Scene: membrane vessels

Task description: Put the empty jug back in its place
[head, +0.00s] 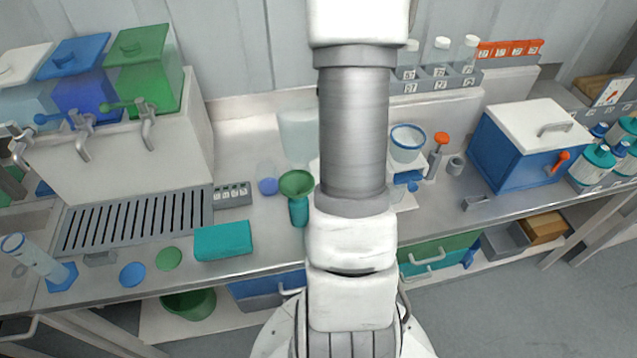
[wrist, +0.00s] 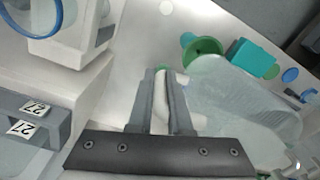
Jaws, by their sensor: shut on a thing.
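The clear, translucent jug (wrist: 240,105) fills the right of the wrist view, with no liquid visible in it. My gripper (wrist: 165,92) is shut on its white handle, between the two grey fingers. In the head view the jug (head: 297,135) shows left of my arm, near the back of the bench. My arm hides its right side and my gripper there. I cannot tell whether its base touches the bench.
A green funnel (head: 297,183) in a teal bottle stands in front of the jug, with a teal block (head: 223,241) nearby. Tanks with taps stand left above a slotted drain (head: 135,222). A blue-rimmed beaker (head: 407,143) and a blue box (head: 527,145) are right.

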